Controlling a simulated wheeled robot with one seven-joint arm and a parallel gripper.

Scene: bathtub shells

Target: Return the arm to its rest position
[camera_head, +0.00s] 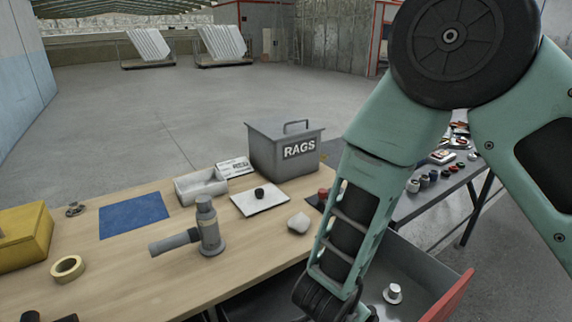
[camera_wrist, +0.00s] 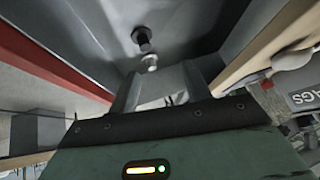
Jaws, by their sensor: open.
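My arm (camera_head: 355,215) comes in from the upper right in the head view and reaches down over the open drawer (camera_head: 443,282) at the table's right side. The head view cuts off my gripper at the bottom edge. In the wrist view my gripper (camera_wrist: 160,88) shows two grey fingers set apart, open, with nothing held between them. Beyond the fingertips lies the grey drawer interior (camera_wrist: 85,28), with a small dark and silver piece (camera_wrist: 143,38) in it. A small silver piece (camera_head: 393,293) also shows in the drawer in the head view.
The drawer's red front (camera_wrist: 45,58) runs along the left of the wrist view. The wooden table (camera_head: 130,265) holds a grey RAGS bin (camera_head: 268,155), a grey tool (camera_head: 207,230), a white tray (camera_head: 200,188) and a yellow box (camera_head: 22,240). A second table (camera_head: 425,205) stands behind my arm.

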